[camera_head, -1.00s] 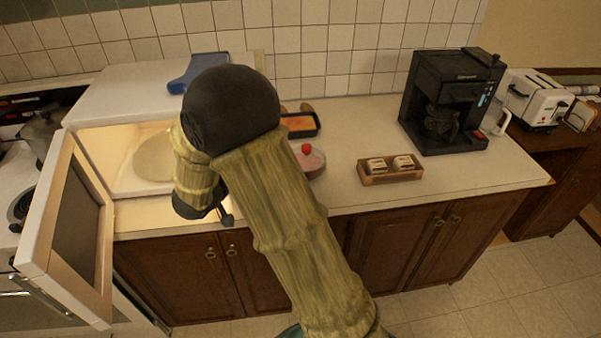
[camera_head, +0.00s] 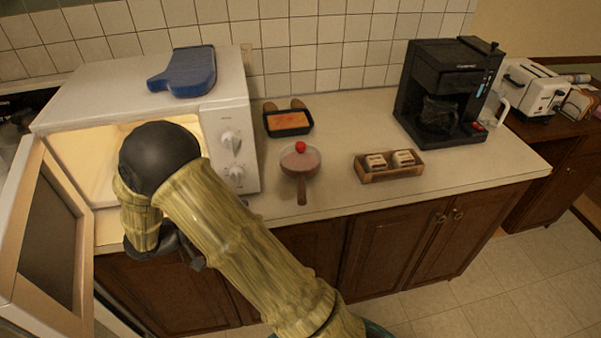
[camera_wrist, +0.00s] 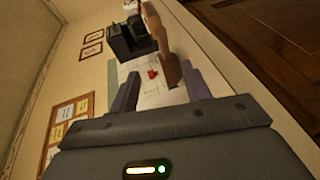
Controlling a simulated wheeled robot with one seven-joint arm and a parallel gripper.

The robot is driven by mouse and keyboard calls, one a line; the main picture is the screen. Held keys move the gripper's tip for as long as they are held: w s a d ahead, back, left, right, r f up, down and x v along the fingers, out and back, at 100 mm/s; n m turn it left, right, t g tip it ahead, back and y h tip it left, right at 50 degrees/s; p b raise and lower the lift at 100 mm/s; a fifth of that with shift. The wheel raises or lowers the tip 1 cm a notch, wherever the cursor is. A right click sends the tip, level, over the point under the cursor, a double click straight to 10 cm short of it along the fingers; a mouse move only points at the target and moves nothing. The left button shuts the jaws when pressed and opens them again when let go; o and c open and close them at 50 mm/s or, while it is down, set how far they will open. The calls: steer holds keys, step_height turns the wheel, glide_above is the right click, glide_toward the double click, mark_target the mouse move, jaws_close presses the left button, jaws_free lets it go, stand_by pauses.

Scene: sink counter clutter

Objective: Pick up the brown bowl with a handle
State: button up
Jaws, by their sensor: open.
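The brown bowl with a handle (camera_head: 302,170) stands on the counter right of the microwave. Its handle points toward the front edge, and a red ball-like thing sits at its top. My gripper (camera_head: 197,262) is in front of the counter, low and left of the bowl, apart from it; its fingers are small and partly hidden in the head view. In the wrist view my gripper (camera_wrist: 160,86) is open, with its two fingers apart. A brown shape beyond the fingers, with a red spot beside it, is probably the bowl and its handle.
The white microwave (camera_head: 232,110) has its door (camera_head: 52,235) open at the left, and a blue cutting board (camera_head: 185,73) lies on top. A black dish (camera_head: 288,123) stands behind the bowl. A wooden tray (camera_head: 389,173) and a black coffee machine (camera_head: 445,90) are right of it.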

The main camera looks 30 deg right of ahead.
steer(key=p, duration=0.1)
glide_toward(298, 198)
steer(key=d, duration=0.4)
steer(key=shift+w+d+f, duration=0.2)
steer(key=shift+w+f, duration=0.05)
steer(key=shift+f, duration=0.2)
steer(key=shift+d, duration=0.15)
steer(key=shift+d, duration=0.25)
steer(key=d, duration=0.2)
steer(key=d+f+p, duration=0.1)
steer(key=d, duration=0.1)
steer(key=shift+d+f, duration=0.15)
steer(key=shift+f, duration=0.1)
steer(key=shift+w, duration=0.1)
steer(key=shift+c, duration=0.2)
jaws_close()
